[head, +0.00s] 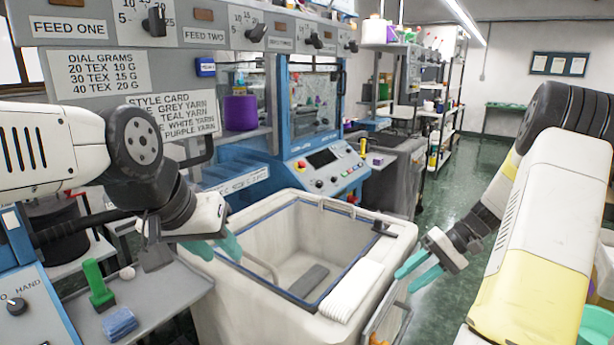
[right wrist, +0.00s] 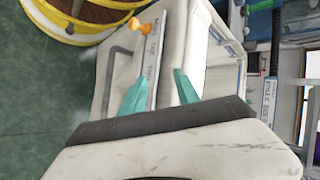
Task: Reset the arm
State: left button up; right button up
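My right arm comes in from the right and is bent downward.
The white bin (head: 245,288) stands between my arms, with a dark grey piece (head: 309,281) inside and a white folded item (head: 352,290) on its near right rim. A grey shelf (head: 160,292) at left holds a green brush (head: 98,286) and a blue block (head: 119,323). Green floor (head: 478,190) is clear behind right.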

jog(key=s+a+r+t+h, duration=0.3)
jog(key=s+a+r, duration=0.2)
jog(key=s+r, duration=0.3)
jog(key=s+a+r+n+t+h, duration=0.1)
jog(key=s+a+r+t+h, duration=0.3)
jog(key=r, duration=0.8)
jog(key=s+a, duration=0.2)
jog(key=s, duration=0.2)
jog(key=shift+a, duration=0.3)
